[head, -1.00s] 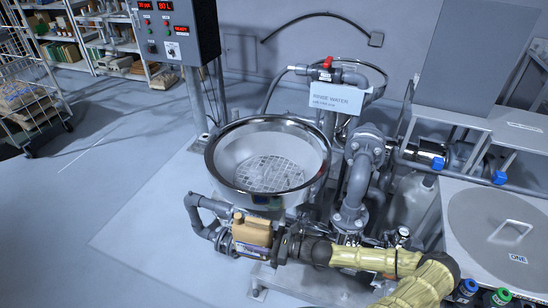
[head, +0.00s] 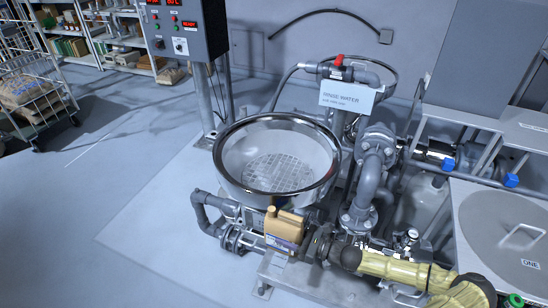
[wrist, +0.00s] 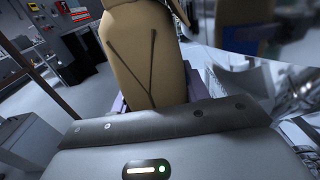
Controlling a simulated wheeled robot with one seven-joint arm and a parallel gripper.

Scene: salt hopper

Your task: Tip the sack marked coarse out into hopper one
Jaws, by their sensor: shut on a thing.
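My gripper (head: 300,243) is shut on a tan sack (head: 285,223) with a pale purple-edged label low on it. The label's words are too small to read. The sack is held low in front of the open steel bowl (head: 230,178), which has a grate inside. In the wrist view the sack (wrist: 145,60) rises beyond the dark gripper edge (wrist: 180,122), with a dark Y-shaped line on its face; the fingertips are hidden. A round grey lid (head: 490,215) with a handle and the mark ONE lies shut on the unit at the right.
Pipes and a valve stand right of the bowl, below a rinse water sign (head: 350,96). A control box (head: 185,30) stands behind left. A wire cart (head: 35,95) with sacks is at far left. The floor left of the bowl is clear.

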